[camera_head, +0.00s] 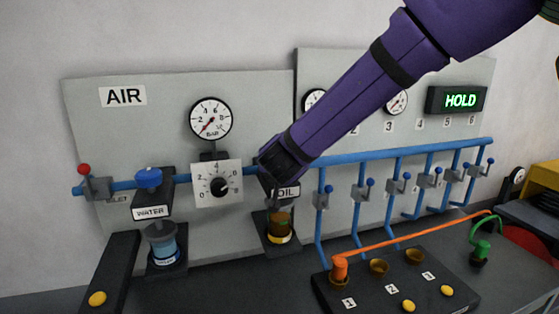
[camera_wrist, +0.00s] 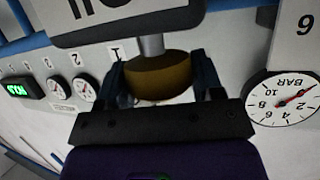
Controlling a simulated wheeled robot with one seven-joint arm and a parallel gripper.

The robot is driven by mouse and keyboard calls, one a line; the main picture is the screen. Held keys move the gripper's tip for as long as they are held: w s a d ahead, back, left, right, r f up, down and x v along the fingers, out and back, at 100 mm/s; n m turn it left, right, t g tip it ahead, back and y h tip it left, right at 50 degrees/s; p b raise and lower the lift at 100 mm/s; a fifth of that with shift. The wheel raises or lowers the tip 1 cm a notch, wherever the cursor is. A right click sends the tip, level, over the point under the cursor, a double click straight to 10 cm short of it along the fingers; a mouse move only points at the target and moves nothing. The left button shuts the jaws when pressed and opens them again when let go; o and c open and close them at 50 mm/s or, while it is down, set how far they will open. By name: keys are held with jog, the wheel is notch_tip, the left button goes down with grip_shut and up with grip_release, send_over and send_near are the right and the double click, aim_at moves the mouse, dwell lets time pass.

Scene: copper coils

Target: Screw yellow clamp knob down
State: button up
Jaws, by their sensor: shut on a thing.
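My gripper (camera_wrist: 160,68) is shut on a round dark-yellow knob (camera_wrist: 158,80), with a finger on either side of it. A grey stem (camera_wrist: 151,45) joins the knob to the block with the OIL label. In the head view my purple arm comes down from the upper right, and my gripper (camera_head: 282,168) is just above the OIL label (camera_head: 287,191). It hides the knob there. An amber cup (camera_head: 279,222) with a yellow band is below the label. How far the knob is screwed down cannot be told.
To the left are the WATER unit with a blue knob (camera_head: 148,178), a dial (camera_head: 218,185) and a gauge (camera_head: 210,119). A blue pipe (camera_head: 400,152) with several valves runs right. In front, a black block (camera_head: 335,289) carries an orange cable (camera_head: 415,234) and yellow buttons (camera_head: 446,290).

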jog(key=m+g+h, duration=0.1)
jog(key=m+h, duration=0.5)
jog(key=shift+a+f+g+h, duration=0.1)
jog(key=shift+f+g+h, duration=0.05)
jog(key=shift+g+h, duration=0.2)
jog(key=m+g+h, duration=0.3)
jog(key=m+h, duration=0.1)
jog(key=shift+m+g, duration=0.35)
jog(key=shift+m, duration=0.05)
jog(key=shift+g+h, duration=0.3)
jog(key=shift+h, duration=0.05)
jog(key=o, duration=0.9)
